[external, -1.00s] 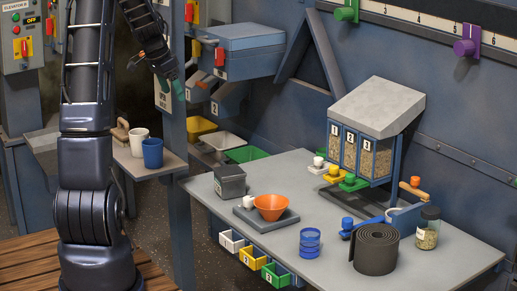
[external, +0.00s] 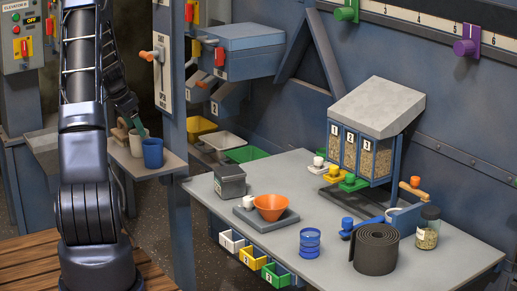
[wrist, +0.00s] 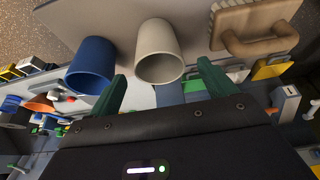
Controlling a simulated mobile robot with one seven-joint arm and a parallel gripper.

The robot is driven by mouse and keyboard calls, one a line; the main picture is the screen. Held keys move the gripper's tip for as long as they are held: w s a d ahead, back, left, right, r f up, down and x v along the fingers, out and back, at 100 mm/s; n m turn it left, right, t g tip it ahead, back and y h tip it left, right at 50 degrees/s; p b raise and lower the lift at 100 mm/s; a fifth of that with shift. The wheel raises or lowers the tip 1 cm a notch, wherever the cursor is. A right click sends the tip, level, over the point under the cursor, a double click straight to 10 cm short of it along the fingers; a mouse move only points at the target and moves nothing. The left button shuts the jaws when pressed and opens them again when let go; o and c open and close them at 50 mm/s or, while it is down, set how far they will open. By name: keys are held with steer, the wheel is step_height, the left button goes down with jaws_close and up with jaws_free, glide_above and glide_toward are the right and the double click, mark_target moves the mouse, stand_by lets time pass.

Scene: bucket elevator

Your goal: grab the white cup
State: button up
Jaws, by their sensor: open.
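The white cup (external: 136,146) stands upright on a small side shelf (external: 176,163) at the left. It also shows in the wrist view (wrist: 158,52), where it looks off-white and lies between and just beyond my two green fingertips. My gripper (external: 139,131) is above the cup, with one green finger showing close to its rim. In the wrist view my gripper (wrist: 162,80) is open and empty. I cannot tell whether a finger touches the cup.
A blue cup (external: 153,153) stands right beside the white cup, also near the left finger in the wrist view (wrist: 92,65). A brush with a wooden handle (wrist: 255,25) lies on the other side. A grey table (external: 340,260) with several objects stands at the right.

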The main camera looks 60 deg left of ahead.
mark_target(141, 139)
steer(key=shift+x, duration=3.05)
steer(key=c, duration=1)
